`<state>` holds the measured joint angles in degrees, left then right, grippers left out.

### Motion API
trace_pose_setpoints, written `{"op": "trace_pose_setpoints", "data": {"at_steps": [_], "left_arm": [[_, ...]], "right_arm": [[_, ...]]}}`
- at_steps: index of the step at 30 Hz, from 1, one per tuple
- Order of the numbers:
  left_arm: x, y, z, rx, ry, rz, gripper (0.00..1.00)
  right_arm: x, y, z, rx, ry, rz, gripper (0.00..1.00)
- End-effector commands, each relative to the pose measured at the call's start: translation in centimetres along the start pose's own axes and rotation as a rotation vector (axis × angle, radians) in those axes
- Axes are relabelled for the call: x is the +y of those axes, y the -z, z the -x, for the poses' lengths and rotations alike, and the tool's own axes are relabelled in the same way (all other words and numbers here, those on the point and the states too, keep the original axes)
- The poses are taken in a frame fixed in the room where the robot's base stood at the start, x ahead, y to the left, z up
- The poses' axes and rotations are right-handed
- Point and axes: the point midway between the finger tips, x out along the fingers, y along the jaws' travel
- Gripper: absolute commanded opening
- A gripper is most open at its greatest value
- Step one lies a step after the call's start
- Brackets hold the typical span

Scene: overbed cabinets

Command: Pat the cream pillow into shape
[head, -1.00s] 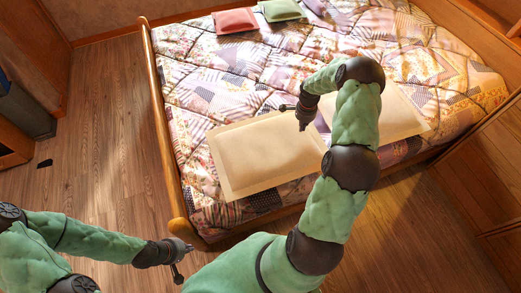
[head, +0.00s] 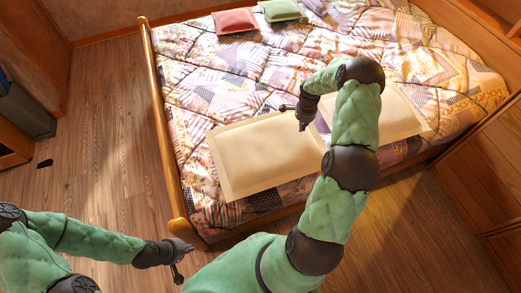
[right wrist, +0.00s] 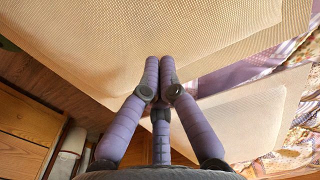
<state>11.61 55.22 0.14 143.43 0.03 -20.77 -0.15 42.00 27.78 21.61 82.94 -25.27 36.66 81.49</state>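A flat cream pillow (head: 262,158) with a broad flange lies on the near part of the bed, its middle slightly puffed. A second cream pillow (head: 400,112) lies to its right, partly behind my right arm. My right gripper (head: 298,112) is at the upper right of the first pillow. In the right wrist view its fingers (right wrist: 160,68) are pressed together, empty, with tips over a woven cream pillow surface (right wrist: 150,30). I cannot tell whether they touch it. My left gripper (head: 180,261) is low, beside the bed's near left corner; its finger opening is unclear.
A patchwork quilt (head: 215,90) covers the bed. A red cushion (head: 236,20) and a green cushion (head: 279,10) lie at the far end. A wooden bed rail (head: 160,125) runs down the left side. Wooden floor (head: 105,130) is open to the left; wooden cabinets (head: 490,165) stand at right.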

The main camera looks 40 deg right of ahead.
Motion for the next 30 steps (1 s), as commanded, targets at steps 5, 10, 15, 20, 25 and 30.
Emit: {"op": "trace_pose_setpoints", "data": {"at_steps": [5, 10, 15, 20, 25, 30], "left_arm": [[-0.2, 0.0, -0.5, 0.0, 0.0, 0.0, 0.0], [-0.3, 0.0, -0.8, 0.0, 0.0, 0.0, 0.0], [-0.4, 0.0, -1.2, 0.0, 0.0, 0.0, 0.0], [-0.4, 0.0, -1.2, 0.0, 0.0, 0.0, 0.0], [-0.4, 0.0, -1.0, 0.0, 0.0, 0.0, 0.0], [-0.1, 0.0, -0.3, 0.0, 0.0, 0.0, 0.0]], "right_arm": [[0.0, 0.0, -0.7, 0.0, 0.0, 0.0, 0.0], [0.0, 0.0, -1.2, 0.0, 0.0, 0.0, 0.0], [0.0, 0.0, -1.8, 0.0, 0.0, 0.0, 0.0], [0.0, 0.0, -1.9, 0.0, 0.0, 0.0, 0.0], [0.0, 0.0, -1.6, 0.0, 0.0, 0.0, 0.0], [0.0, 0.0, -0.3, 0.0, 0.0, 0.0, 0.0]]}}
